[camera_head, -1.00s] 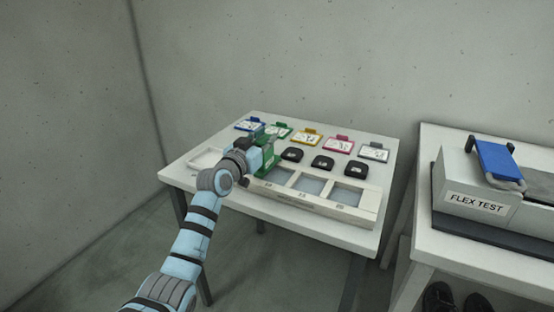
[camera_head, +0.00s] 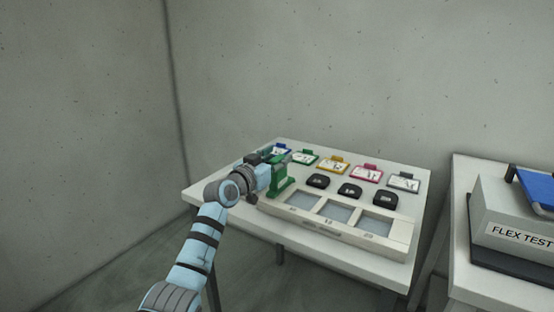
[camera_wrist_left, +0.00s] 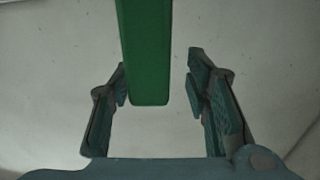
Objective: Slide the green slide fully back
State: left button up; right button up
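The green slide (camera_head: 282,177) stands upright at the left part of the table, beside the white tray. My left gripper (camera_head: 268,170) is at its left side, and the arm hides part of the slide. In the left wrist view, a green bar (camera_wrist_left: 147,50) reaches down between the two fingers of my left gripper (camera_wrist_left: 158,78). The fingers are spread, with a gap on each side, wider on the right. How far along its travel the slide stands cannot be told. My right gripper is not in view.
A white tray (camera_head: 322,233) with several recesses lies along the table's (camera_head: 408,228) front. Three black pieces (camera_head: 350,189) sit behind it. Coloured cards, such as the yellow one (camera_head: 334,165), line the back. A flex test machine (camera_head: 500,225) stands on a table at right.

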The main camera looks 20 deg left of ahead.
pick_arm(q)
jog(key=shift+d, duration=0.15)
jog(key=shift+s, duration=0.15)
jog(key=s+a, duration=0.1)
jog(key=s, duration=1)
jog(key=shift+s+a, duration=0.3)
jog(key=shift+a, duration=0.1)
